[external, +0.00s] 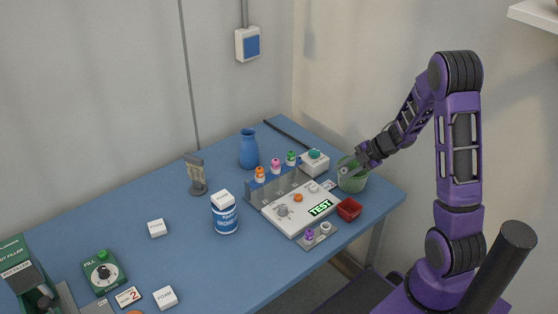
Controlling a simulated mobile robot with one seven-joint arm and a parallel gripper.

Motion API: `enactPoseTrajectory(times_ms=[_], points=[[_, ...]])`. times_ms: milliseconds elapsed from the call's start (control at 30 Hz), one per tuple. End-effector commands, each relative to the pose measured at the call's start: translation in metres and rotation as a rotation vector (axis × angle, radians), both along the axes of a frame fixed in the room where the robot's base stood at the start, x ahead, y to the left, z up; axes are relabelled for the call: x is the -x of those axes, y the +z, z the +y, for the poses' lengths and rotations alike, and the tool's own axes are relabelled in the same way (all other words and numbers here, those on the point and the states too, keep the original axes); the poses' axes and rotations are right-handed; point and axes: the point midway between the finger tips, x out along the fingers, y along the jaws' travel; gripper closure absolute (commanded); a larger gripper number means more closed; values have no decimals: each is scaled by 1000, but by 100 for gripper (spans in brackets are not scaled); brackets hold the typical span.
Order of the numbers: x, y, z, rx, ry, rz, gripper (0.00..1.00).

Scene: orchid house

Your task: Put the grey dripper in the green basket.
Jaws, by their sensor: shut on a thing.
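The green basket (352,183) is a small light-green tub at the right end of the blue table. My gripper (362,160) reaches in from the right, with its fingers at the basket's rim, and is shut. A small grey thing shows at the fingertips, which looks like the grey dripper (349,162). It is too small and too covered to make out its shape, or whether it touches the basket.
Left of the basket is a white board marked TEST (292,212) with a rack of capped vials (275,178). A red tray (349,209) stands in front. A white box with a green button (315,163) is behind. A blue vase (249,149) and a white-blue tub (225,214) stand farther left.

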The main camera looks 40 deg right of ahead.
Motion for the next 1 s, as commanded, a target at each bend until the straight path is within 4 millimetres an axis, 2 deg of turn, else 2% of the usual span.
enactPoseTrajectory(times_ms=[200, 500, 733, 1000], points=[[-14, 15, -40, 266, 154, -157, 100], [-28, 39, -83, 467, 294, -324, 100], [-30, 41, -90, 500, 321, -357, 100], [-30, 17, -90, 498, 321, -356, 100]])
